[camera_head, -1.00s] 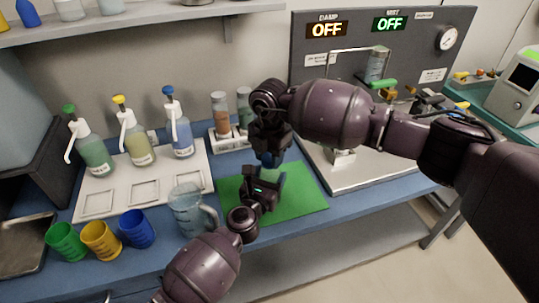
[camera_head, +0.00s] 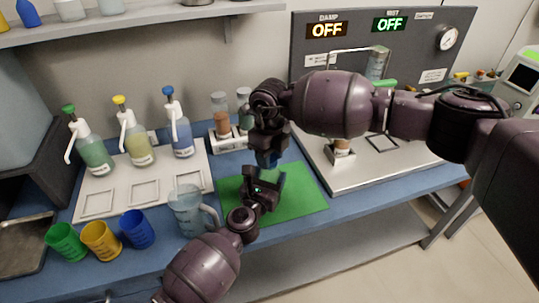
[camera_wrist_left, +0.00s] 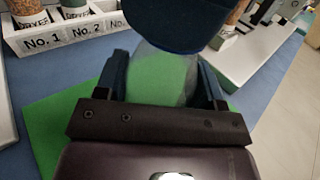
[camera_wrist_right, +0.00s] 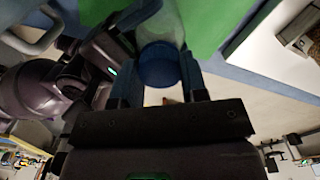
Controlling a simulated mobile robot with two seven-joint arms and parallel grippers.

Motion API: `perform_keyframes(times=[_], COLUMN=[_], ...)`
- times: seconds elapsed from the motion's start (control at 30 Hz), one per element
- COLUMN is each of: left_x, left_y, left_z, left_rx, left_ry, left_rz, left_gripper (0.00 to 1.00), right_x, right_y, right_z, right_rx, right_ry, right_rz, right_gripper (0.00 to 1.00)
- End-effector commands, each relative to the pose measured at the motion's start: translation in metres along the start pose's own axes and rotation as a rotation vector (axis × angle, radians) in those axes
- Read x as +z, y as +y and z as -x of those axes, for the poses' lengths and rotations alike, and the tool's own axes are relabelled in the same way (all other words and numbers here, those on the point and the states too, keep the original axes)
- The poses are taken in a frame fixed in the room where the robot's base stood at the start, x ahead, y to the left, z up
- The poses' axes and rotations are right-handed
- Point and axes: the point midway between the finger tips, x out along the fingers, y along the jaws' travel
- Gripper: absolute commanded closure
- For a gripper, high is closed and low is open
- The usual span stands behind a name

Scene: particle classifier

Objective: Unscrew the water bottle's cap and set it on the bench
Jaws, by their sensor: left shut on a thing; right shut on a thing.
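The water bottle (camera_wrist_left: 160,78) is clear and stands over the green mat (camera_head: 305,200). My left gripper (camera_head: 264,184) is shut around its body, one finger on each side in the left wrist view. The blue cap (camera_wrist_right: 158,66) lies between the fingers of my right gripper (camera_head: 268,158), which is shut on it from above. The cap also fills the top of the left wrist view (camera_wrist_left: 180,22). It sits at the bottle's top; I cannot tell whether the thread still holds. The head view mostly hides bottle and cap behind my grippers.
A clear jug (camera_head: 187,212) stands just left of my left gripper. Green, yellow and blue cups (camera_head: 101,240) are at the front left. Pump bottles (camera_head: 137,138) stand on a white tray behind. A steel machine base (camera_head: 375,165) is at the right. The mat's right part is clear.

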Motion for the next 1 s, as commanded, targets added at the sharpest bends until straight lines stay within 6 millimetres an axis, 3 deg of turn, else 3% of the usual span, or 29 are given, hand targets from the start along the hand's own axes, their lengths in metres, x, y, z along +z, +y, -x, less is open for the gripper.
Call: perform_keyframes(times=[1.0], left_x=[-0.0006], left_y=[0.0000], left_z=[0.0001], left_rx=[0.000], left_ry=[0.001], left_rz=[0.000], left_gripper=[1.00], right_x=[-0.0005], right_y=[0.0000], right_z=[0.0007], right_rx=[0.002], right_ry=[0.001], right_rz=[1.489], right_gripper=[0.89])
